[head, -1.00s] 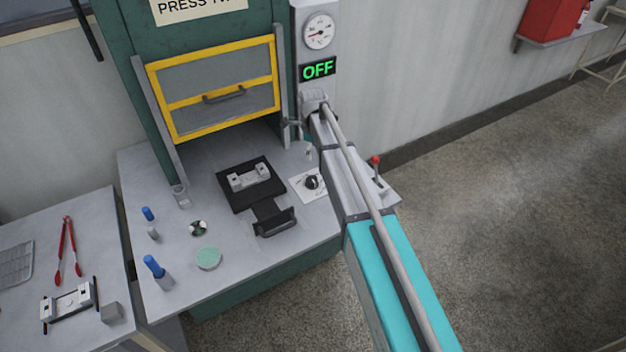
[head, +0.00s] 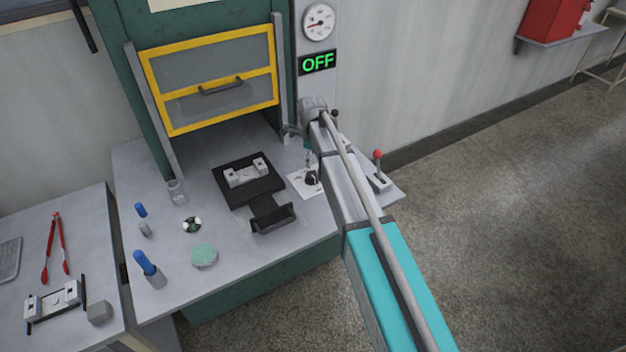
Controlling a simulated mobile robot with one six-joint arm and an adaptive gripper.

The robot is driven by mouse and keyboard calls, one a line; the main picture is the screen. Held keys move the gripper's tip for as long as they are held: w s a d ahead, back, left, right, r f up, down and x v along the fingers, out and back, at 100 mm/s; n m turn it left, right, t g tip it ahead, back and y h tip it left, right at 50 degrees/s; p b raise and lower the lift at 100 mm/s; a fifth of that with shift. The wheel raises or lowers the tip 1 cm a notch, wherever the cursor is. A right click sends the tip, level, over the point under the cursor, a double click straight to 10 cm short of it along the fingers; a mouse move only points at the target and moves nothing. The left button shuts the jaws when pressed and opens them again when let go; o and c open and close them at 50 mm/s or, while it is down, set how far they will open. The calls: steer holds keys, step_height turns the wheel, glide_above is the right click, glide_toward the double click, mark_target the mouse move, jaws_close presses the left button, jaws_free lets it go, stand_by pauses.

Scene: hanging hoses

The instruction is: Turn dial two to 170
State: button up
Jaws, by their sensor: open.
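A black dial knob (head: 312,178) sits on a white plate (head: 298,184) on the grey press bench. My arm partly covers the plate's right side. Its scale is too small to read, and I cannot tell whether this is dial two. My gripper (head: 308,158) is open and points down just above the knob, mostly hidden behind my arm's wrist. I cannot tell whether it touches the knob. A round gauge (head: 319,21) is on the grey column above a display (head: 317,62) that reads OFF in green.
A red-knobbed lever (head: 378,166) stands right of my arm. A black fixture with a metal part (head: 246,172) lies left of the dial. The yellow-framed guard (head: 210,80) is behind. Blue-handled tools (head: 146,264) and a green disc (head: 204,256) are on the bench's left.

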mark_target(312, 174)
steer(key=shift+f+b, duration=3.65)
steer(key=shift+f, duration=0.3)
steer(key=shift+d, duration=0.1)
steer(key=c, duration=1.1)
